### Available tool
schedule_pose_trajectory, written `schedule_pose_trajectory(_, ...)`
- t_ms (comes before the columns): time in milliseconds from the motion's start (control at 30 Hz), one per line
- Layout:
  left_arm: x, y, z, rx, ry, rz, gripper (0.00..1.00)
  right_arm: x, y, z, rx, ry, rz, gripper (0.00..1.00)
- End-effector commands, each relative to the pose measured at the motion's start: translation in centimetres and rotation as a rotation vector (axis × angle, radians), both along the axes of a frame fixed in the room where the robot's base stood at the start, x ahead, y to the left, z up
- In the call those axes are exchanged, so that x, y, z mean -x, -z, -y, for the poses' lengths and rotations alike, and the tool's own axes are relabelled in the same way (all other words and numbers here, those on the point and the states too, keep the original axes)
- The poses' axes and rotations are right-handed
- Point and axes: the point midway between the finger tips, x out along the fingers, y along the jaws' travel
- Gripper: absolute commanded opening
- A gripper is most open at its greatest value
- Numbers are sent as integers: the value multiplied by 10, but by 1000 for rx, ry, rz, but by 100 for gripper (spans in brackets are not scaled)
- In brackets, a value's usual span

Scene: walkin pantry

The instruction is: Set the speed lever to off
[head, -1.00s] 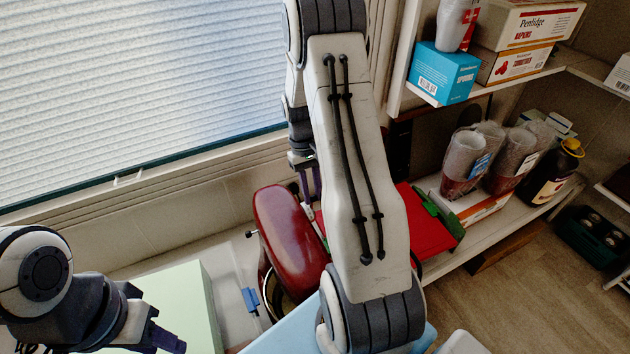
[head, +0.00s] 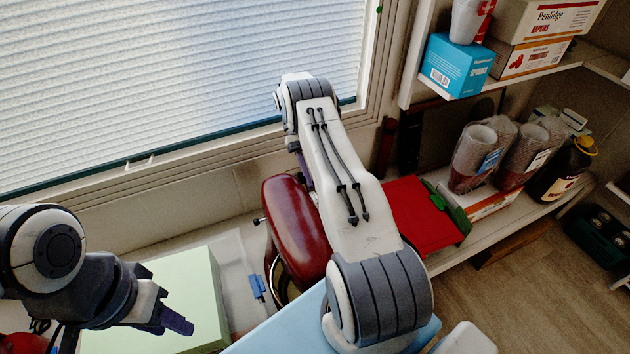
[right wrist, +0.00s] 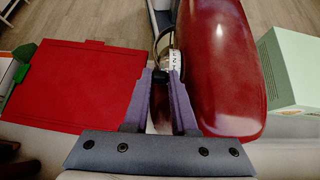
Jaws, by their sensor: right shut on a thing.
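The stand mixer (head: 295,222) has a glossy dark red head, and it fills the right middle of the right wrist view (right wrist: 228,70). On its side is a white scale plate with dark marks (right wrist: 172,60). My right gripper (right wrist: 161,75) is beside the mixer head, its purple fingers shut on the small black knob of the speed lever (right wrist: 160,78). In the head view my right arm hides the lever and most of that gripper. My left gripper (head: 172,320) hangs at the lower left, away from the mixer; its finger gap is unclear.
A red board (head: 423,215) lies beside the mixer. A pale green box (head: 200,290) stands on the counter to the left. Shelves at the right hold stacked cups (head: 474,155), a dark bottle (head: 562,172) and a blue carton (head: 455,68). A window is behind.

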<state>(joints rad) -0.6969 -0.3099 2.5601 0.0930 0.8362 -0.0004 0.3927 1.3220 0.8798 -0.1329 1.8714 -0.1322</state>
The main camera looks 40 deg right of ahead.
Motion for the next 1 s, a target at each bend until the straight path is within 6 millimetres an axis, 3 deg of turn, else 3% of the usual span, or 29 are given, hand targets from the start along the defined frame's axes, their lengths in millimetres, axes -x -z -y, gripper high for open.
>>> schedule_pose_trajectory(567, 0, 7, 0, 1, 0, 1, 38, -3, 3, -1, -9, -1, -23, 0)
schedule_pose_trajectory(600, 0, 7, 0, 0, 0, 0, 38, -3, 3, -1, -9, -1, -23, 29)
schedule_pose_trajectory(633, 0, 7, 0, 0, 0, 0, 38, -3, 3, -1, -9, -1, -23, 37)
schedule_pose_trajectory(1000, 0, 5, 0, 0, 0, 0, 38, -2, -2, 0, -7, 0, -25, 37)
